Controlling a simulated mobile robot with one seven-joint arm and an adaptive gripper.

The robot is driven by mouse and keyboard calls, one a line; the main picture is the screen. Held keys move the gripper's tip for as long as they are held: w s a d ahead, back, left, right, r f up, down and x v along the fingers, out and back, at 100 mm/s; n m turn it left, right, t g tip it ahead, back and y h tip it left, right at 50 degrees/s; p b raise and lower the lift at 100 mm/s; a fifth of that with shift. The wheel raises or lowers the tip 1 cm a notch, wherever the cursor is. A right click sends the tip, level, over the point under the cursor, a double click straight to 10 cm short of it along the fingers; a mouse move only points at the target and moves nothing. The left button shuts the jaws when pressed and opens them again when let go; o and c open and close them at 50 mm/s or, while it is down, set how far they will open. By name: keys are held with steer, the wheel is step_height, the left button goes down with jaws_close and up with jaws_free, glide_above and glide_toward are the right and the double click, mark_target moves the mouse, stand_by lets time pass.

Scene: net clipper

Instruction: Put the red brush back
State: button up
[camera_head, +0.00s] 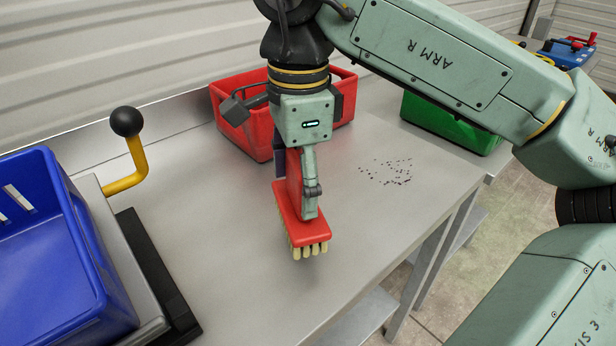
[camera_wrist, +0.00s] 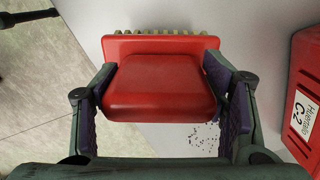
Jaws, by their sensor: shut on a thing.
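The red brush (camera_head: 303,226) has pale bristles that point down in the head view. My gripper (camera_head: 298,180) is shut on its red handle and holds it over the grey table. In the wrist view the red brush (camera_wrist: 160,87) sits between the two finger pads of my gripper (camera_wrist: 165,100), with its bristles at the top edge. The head view shows the bristles close above the tabletop; I cannot tell whether they touch it.
A red bin (camera_head: 240,141) with a dark tool inside stands behind my gripper, and its labelled side shows in the wrist view (camera_wrist: 305,100). A green bin (camera_head: 450,132) is at right. A blue crate (camera_head: 62,250) and a black-knobbed yellow lever (camera_head: 126,182) are at left. Dark bits (camera_head: 388,171) lie on the table.

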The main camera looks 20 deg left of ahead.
steer(key=w, duration=0.3)
steer(key=shift+w+d+p, duration=0.1)
steer(key=shift+d+p, duration=0.05)
steer(key=shift+p, duration=0.2)
step_height(320, 180, down, 4)
steer(key=shift+w+r+p, duration=0.1)
steer(key=shift+p, duration=0.35)
steer(key=o, duration=1.6)
steer(key=shift+c, duration=0.2)
step_height(320, 180, up, 12)
steer(key=shift+d+b, duration=0.15)
steer(key=shift+b, duration=0.2)
